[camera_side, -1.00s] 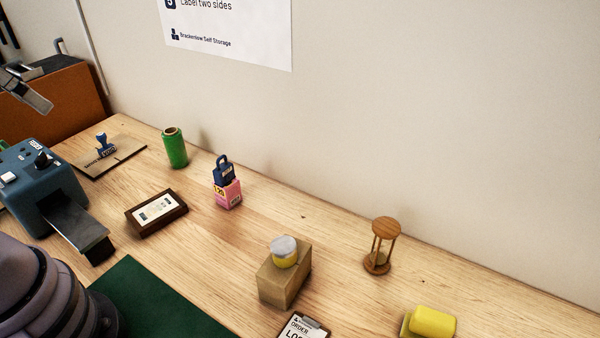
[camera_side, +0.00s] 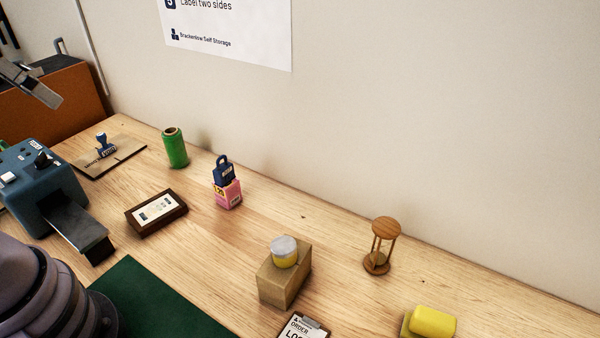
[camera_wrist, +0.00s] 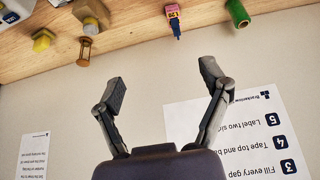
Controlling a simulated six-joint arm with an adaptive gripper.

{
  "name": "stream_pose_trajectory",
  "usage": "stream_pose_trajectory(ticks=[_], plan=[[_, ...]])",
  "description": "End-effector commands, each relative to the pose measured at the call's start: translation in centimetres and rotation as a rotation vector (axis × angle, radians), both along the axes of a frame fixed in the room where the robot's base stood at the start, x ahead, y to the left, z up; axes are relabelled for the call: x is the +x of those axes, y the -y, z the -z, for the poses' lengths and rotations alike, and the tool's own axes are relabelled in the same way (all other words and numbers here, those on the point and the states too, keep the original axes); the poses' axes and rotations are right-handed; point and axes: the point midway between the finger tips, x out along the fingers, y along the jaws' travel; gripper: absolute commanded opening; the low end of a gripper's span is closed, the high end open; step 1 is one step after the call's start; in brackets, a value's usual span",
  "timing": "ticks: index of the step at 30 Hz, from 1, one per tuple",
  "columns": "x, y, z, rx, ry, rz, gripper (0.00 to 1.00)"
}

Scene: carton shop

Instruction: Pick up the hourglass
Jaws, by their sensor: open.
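The hourglass (camera_side: 381,246) stands upright on the wooden bench towards the right in the side view, with round wooden ends and thin posts. In the wrist view the hourglass (camera_wrist: 86,48) is small and upside down at the upper left. My gripper (camera_wrist: 163,90) is open and empty in the wrist view, its two fingers spread, with the wall and poster behind them. The hourglass lies beyond and to the left of the fingers, apart from them. In the side view a grey part of my arm shows at the upper left edge; the fingertips cannot be made out clearly.
A padlock (camera_side: 223,170) sits on a pink box (camera_side: 228,195). The wall rises close behind. Bench around the hourglass is clear.

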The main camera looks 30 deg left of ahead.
Motion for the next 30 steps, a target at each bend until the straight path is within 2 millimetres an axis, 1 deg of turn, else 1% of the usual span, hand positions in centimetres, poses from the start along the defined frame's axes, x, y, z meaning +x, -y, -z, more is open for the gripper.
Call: stream_pose_trajectory(ticks=[2, 5, 6, 8, 9, 10, 11, 12, 14, 15, 17, 18, 20, 21, 23, 24, 26, 27, 30], plan=[[2.4, 1.3, -0.1, -0.031, 0.018, 0.031, 0.76], [7.2, 4.1, 0.0, -0.097, 0.068, 0.074, 0.76], [9.4, 5.6, 0.2, -0.127, 0.093, 0.089, 0.76], [12.6, 8.1, 0.7, -0.17, 0.13, 0.105, 0.76], [14.6, 9.8, 1.3, -0.197, 0.155, 0.111, 0.76], [16.0, 11.1, 1.8, -0.216, 0.173, 0.113, 0.76], [17.3, 12.4, 2.3, -0.233, 0.192, 0.113, 0.76], [18.9, 14.2, 3.3, -0.253, 0.213, 0.111, 0.76], [21.1, 16.9, 4.9, -0.276, 0.25, 0.106, 0.76], [22.4, 18.6, 6.2, -0.288, 0.274, 0.099, 0.76], [23.9, 21.2, 8.3, -0.299, 0.311, 0.09, 0.76], [24.7, 22.8, 9.9, -0.301, 0.338, 0.082, 0.76], [25.5, 25.1, 12.4, -0.297, 0.381, 0.072, 0.76], [25.8, 26.6, 14.2, -0.29, 0.412, 0.067, 0.76], [26.0, 28.5, 17.0, -0.274, 0.462, 0.06, 0.76], [25.8, 29.7, 18.9, -0.261, 0.498, 0.059, 0.76], [25.2, 31.2, 21.7, -0.235, 0.557, 0.063, 0.76], [24.6, 31.9, 23.5, -0.215, 0.598, 0.068, 0.76], [22.7, 33.2, 27.5, -0.165, 0.703, 0.091, 0.76]])
